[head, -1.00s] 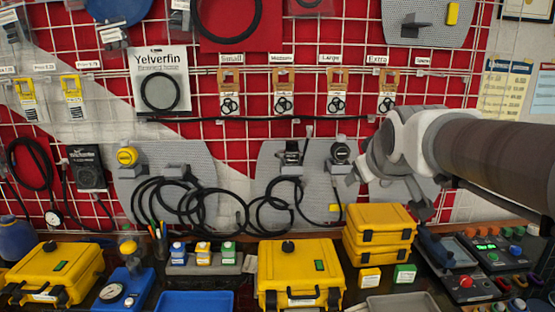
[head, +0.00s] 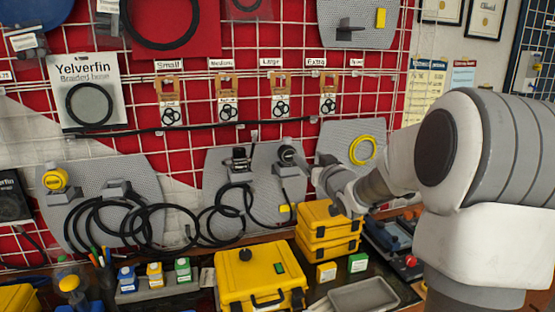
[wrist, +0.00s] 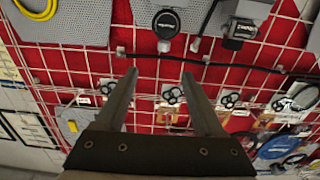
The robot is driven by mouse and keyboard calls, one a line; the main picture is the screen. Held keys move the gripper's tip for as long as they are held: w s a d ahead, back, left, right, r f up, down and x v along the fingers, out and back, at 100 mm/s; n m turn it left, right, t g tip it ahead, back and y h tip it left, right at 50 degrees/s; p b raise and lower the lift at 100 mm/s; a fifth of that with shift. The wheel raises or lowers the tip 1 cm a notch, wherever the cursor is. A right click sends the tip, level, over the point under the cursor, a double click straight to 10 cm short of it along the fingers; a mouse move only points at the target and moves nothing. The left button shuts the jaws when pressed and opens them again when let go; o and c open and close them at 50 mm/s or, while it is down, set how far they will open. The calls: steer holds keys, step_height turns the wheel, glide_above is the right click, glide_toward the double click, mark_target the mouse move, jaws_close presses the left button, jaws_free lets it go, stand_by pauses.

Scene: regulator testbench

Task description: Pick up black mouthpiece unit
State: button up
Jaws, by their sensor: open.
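A round unit with a black face (head: 287,154) hangs on the grey pegboard panel, at the upper end of a black hose. It looks like the black mouthpiece unit and also shows near the top of the wrist view (wrist: 166,22). A blocky black fitting (head: 240,158) hangs to its left and also shows in the wrist view (wrist: 240,32). My gripper (wrist: 160,74) is open and empty, with the round unit beyond its fingertips and a gap to the wall. In the head view my gripper (head: 322,170) is small, just right of the round unit.
Black hoses (head: 150,225) loop below the panels. A yellow hose coil (head: 362,151) hangs to the right. Yellow cases (head: 328,222) are stacked below my gripper, and another yellow case (head: 262,275) stands on the bench. Small bagged rings (head: 281,105) hang above on the red grid wall.

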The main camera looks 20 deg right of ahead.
mark_target(289, 140)
steer(key=shift+w+a+r+p, duration=0.15)
steer(key=shift+w+p, duration=0.9)
steer(key=shift+w, duration=2.95)
steer(key=shift+w+a+f+p, duration=0.15)
steer(key=shift+w+p, duration=0.9)
steer(key=shift+w, duration=3.6)
jaws_close()
steer(key=shift+r, duration=0.1)
